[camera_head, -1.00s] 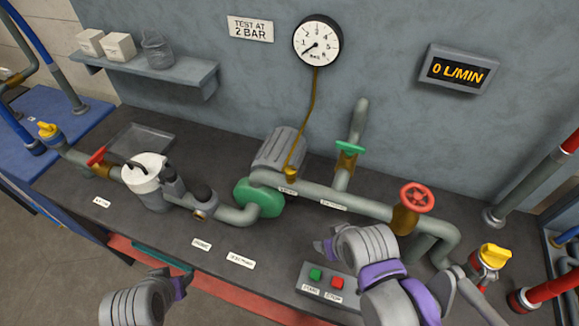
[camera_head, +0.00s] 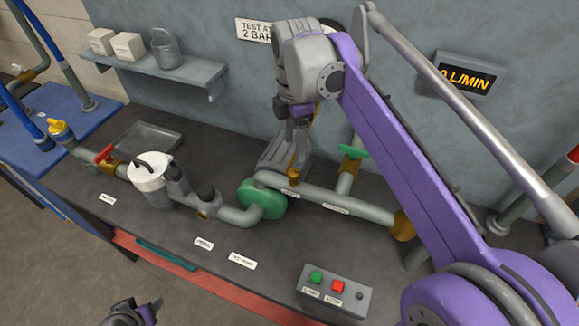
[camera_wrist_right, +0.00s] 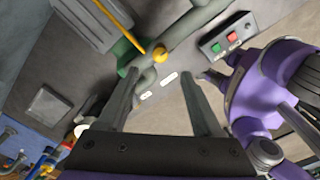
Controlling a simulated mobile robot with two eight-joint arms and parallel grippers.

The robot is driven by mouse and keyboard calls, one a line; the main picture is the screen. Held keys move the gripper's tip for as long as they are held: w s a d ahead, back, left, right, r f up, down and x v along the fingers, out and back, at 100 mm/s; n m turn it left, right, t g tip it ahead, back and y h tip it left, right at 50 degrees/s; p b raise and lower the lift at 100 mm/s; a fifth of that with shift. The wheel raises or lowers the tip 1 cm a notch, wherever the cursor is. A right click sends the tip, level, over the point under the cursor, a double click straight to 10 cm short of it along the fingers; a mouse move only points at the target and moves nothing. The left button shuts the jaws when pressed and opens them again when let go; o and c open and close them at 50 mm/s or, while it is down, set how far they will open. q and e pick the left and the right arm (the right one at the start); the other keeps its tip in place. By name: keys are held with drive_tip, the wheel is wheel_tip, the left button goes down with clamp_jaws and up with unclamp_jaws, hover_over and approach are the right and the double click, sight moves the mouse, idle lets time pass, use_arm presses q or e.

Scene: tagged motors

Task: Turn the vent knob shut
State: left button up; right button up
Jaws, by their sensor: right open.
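No part carries a readable vent label, so I cannot tell for sure which is the vent knob. A brass fitting (camera_head: 293,172) stands on the pipe by the green pump flange (camera_head: 262,199). In the right wrist view the brass fitting (camera_wrist_right: 160,54) is a rounded knob at the foot of the yellow gauge line, beyond the fingertips. My right gripper (camera_head: 299,128) points down above the pump motor, near the fitting and apart from it. In the wrist view its fingers (camera_wrist_right: 156,78) are wide apart and empty. My left gripper (camera_head: 146,307) is at the bottom edge, partly cut off.
A white-lidded strainer pot (camera_head: 150,172) and a red-handled valve (camera_head: 104,154) are at left. A green-handled valve (camera_head: 353,152) stands behind the pipe. A button box (camera_head: 334,290) sits at front. The flow display (camera_head: 468,72) is partly covered.

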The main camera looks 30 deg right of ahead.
sight(294, 171)
wheel_tip(294, 171, down, 9)
drive_tip(key=shift+f, duration=0.1)
idle(0.3)
clamp_jaws()
